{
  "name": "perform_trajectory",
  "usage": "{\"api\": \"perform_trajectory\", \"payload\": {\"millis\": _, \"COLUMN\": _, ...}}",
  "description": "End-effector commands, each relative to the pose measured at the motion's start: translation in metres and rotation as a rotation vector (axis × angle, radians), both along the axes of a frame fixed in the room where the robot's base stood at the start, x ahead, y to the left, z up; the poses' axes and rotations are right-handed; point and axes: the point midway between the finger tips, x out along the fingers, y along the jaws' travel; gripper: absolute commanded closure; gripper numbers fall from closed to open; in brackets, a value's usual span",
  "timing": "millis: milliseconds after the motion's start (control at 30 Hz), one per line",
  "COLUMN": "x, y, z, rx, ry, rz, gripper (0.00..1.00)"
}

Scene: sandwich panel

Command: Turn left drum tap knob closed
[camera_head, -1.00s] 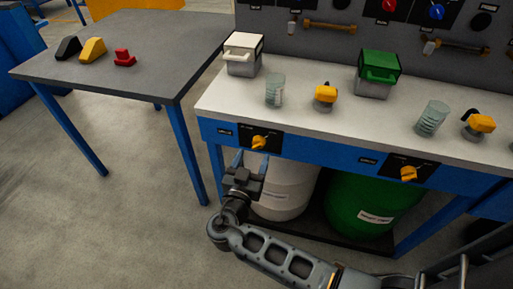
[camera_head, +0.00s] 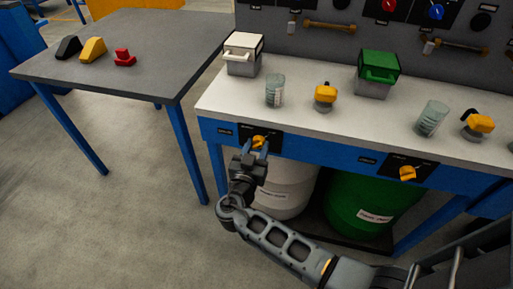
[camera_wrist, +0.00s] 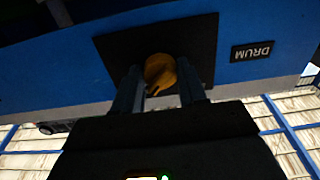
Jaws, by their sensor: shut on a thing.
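The left drum tap knob (camera_head: 259,141) is yellow and sits on a black plate (camera_head: 275,143) on the blue front rail of the bench. My gripper (camera_head: 255,149) is at this knob, with its fingers reaching up to it from below. In the wrist view the yellow knob (camera_wrist: 160,72) lies between the two finger ends, and my gripper (camera_wrist: 160,88) is shut on it. The fingers hide part of the knob's sides. A "DRUM" label (camera_wrist: 252,51) is beside the plate.
The right tap knob (camera_head: 407,173) is on the same rail. A white drum (camera_head: 290,187) and a green drum (camera_head: 362,205) stand under the bench. The white bench top (camera_head: 300,118) holds boxes, jars and yellow-topped items. A grey table (camera_head: 150,50) stands at left.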

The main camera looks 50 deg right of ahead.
Motion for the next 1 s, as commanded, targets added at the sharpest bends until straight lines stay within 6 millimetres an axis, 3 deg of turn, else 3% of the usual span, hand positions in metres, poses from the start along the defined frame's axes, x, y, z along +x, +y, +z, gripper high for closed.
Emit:
{"api": "perform_trajectory", "payload": {"millis": 267, "x": 0.0000, "y": 0.0002, "z": 0.0000, "rx": 0.000, "ry": 0.000, "rz": 0.000, "gripper": 0.89}}
{"api": "perform_trajectory", "payload": {"millis": 667, "x": -0.0002, "y": 0.0002, "z": -0.0013, "rx": -0.031, "ry": 0.081, "rz": 0.000, "gripper": 0.89}}
{"api": "perform_trajectory", "payload": {"millis": 1000, "x": -0.0005, "y": 0.0002, "z": -0.0013, "rx": -0.124, "ry": 0.341, "rz": 0.001, "gripper": 0.89}}
